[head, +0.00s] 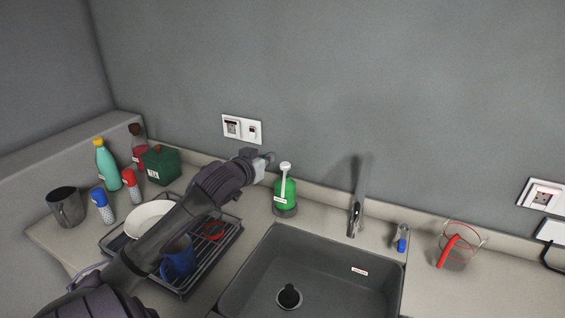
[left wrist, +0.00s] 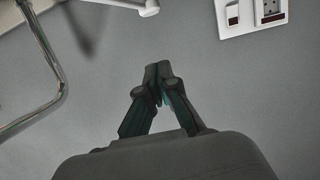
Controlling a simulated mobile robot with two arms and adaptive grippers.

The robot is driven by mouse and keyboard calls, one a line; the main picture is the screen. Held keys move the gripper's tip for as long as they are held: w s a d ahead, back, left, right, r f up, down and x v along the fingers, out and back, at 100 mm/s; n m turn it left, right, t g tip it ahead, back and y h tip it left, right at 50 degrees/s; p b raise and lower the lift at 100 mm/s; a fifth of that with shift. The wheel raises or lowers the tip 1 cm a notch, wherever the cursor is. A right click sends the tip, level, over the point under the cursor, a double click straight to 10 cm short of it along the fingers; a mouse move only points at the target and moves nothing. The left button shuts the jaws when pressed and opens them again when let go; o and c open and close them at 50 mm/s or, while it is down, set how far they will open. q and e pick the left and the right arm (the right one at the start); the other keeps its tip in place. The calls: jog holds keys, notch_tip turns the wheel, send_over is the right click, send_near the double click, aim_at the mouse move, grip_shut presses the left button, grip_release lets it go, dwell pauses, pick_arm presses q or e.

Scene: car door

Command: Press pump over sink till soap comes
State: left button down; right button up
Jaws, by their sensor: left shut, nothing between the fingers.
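The green soap pump bottle (head: 284,195) with a white pump head (head: 285,168) stands upright on the counter behind the sink's left corner. The dark grey sink (head: 320,270) is in front of it, with a round black drain piece in the bottom. My left gripper (head: 268,158) is just left of the pump head at about its height, apart from it. In the left wrist view my left gripper (left wrist: 157,72) has its fingers together with nothing between them. Part of a white nozzle (left wrist: 148,8) shows at the top of that view. My right gripper is not in view.
The tap (head: 356,205) stands right of the bottle. A drying rack (head: 235,240) with a plate and blue mug lies under my left arm. Several bottles, shakers and a green box (head: 160,166) stand at left. A blue-based bottle (head: 403,240) and red-handled jug (head: 455,250) stand right.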

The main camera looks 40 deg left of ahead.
pick_arm(q)
jog(key=p, duration=0.3)
send_over(283, 168)
jog(key=f, duration=0.2)
jog(key=f+p, duration=0.1)
jog(key=f, duration=0.2)
jog(key=shift+s+f, duration=0.2)
jog(key=shift+f, duration=0.4)
jog(key=shift+d+f, duration=0.1)
jog(key=shift+f+b, duration=0.4)
jog(key=shift+f, duration=0.5)
jog(key=shift+s+f, duration=0.1)
